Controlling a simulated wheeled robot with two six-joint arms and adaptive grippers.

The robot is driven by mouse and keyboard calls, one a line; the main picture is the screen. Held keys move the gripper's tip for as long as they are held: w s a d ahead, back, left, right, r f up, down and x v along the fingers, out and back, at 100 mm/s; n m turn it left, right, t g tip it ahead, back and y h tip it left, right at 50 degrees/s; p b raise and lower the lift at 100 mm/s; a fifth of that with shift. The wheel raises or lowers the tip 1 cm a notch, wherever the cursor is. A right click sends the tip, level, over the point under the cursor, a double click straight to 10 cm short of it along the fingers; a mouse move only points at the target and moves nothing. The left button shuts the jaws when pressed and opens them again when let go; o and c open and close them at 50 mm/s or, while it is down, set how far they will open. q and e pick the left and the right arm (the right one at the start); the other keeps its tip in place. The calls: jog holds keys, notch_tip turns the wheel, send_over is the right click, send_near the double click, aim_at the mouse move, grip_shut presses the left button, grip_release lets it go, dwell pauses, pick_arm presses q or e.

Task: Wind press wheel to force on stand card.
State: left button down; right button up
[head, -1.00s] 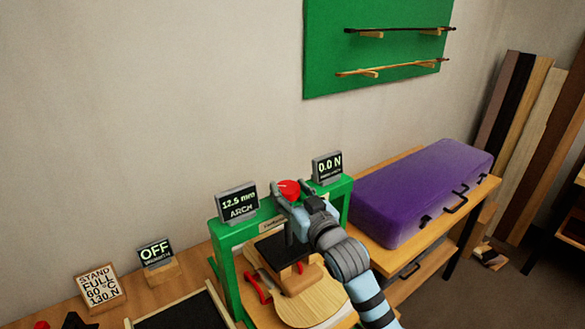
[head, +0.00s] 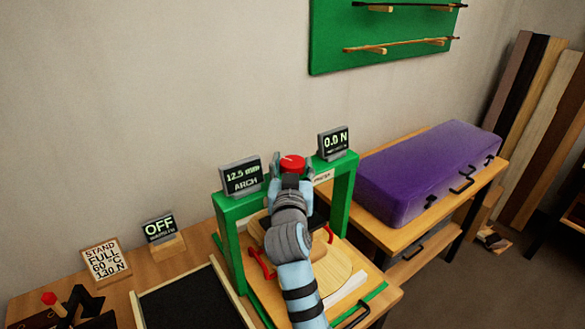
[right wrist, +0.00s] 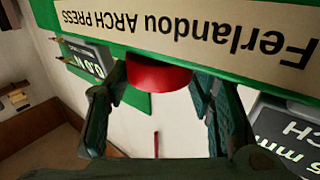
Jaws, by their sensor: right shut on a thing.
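The red press wheel (head: 292,164) sits on top of the green arch press (head: 341,200). My right gripper (head: 291,172) is shut on the wheel, with a finger on either side. In the right wrist view the red wheel (right wrist: 158,75) shows between the fingers, under the press's name label. The force display (head: 334,142) reads 0.0 N, and the arch display (head: 241,176) reads 12.5 mm. A pale wooden violin plate (head: 335,262) lies in the press, partly hidden by my arm. My left gripper is not in view.
A small display reading OFF (head: 159,229) stands between the card and the press. A dark-topped tray (head: 185,305) lies in front of it. A purple case (head: 425,175) lies on the bench to the right. Violin bows hang on a green board (head: 335,45) above.

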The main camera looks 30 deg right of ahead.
aim_at(292, 165)
jog(key=o, duration=1.2)
jog(key=shift+w, duration=0.1)
jog(key=shift+c, duration=0.2)
jog(key=shift+r, duration=0.1)
notch_tip(292, 165, up, 10)
jog(key=shift+f, duration=0.1)
